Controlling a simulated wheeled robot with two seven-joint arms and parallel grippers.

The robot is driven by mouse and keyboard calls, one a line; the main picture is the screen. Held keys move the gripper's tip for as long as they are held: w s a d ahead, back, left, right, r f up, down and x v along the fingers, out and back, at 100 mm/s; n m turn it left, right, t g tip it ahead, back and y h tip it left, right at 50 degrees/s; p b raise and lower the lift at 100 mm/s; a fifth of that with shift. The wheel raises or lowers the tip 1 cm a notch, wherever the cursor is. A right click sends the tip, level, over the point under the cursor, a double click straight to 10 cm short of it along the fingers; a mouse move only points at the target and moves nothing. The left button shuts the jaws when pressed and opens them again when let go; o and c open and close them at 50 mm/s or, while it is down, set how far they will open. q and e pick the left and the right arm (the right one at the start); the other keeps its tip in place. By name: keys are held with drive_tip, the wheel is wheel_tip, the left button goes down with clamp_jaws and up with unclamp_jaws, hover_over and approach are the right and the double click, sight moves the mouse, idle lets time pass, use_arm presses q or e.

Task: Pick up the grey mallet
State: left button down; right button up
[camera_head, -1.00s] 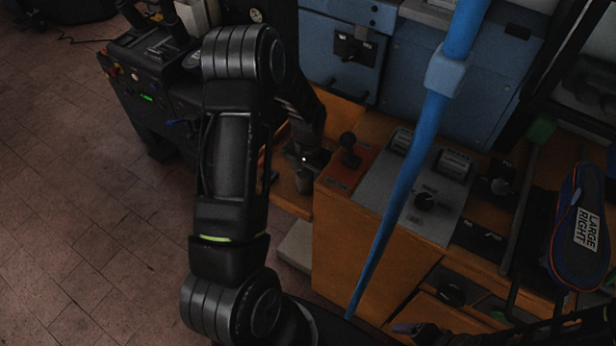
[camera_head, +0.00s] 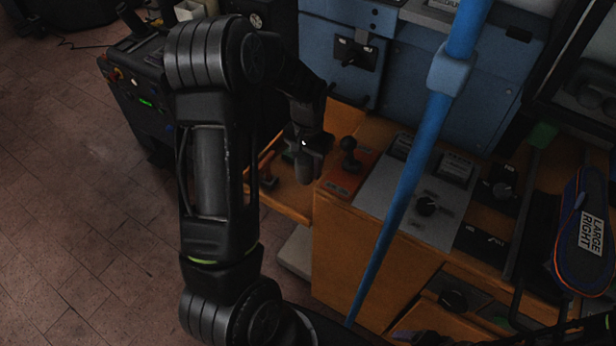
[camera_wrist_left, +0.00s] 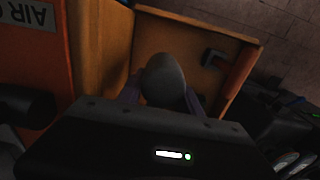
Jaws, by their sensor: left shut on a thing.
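My left gripper (camera_head: 308,147) is over the orange wooden tray beside the machine. It is shut on the grey mallet (camera_head: 305,168), whose grey end hangs below the fingers in the head view. In the left wrist view the mallet shows as a rounded grey head (camera_wrist_left: 163,80) between the fingers (camera_wrist_left: 163,100), above the tray floor. The fingers hide the rest of the mallet, and I cannot tell the gap beneath it. My right gripper is not in view.
The orange tray (camera_head: 283,203) has low walls and a dark fitting inside. A black ball-topped lever (camera_head: 349,146) stands close on the right. A blue pole (camera_head: 403,180) crosses in front.

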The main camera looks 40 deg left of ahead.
use_arm(q)
drive_tip(key=shift+r, duration=1.3)
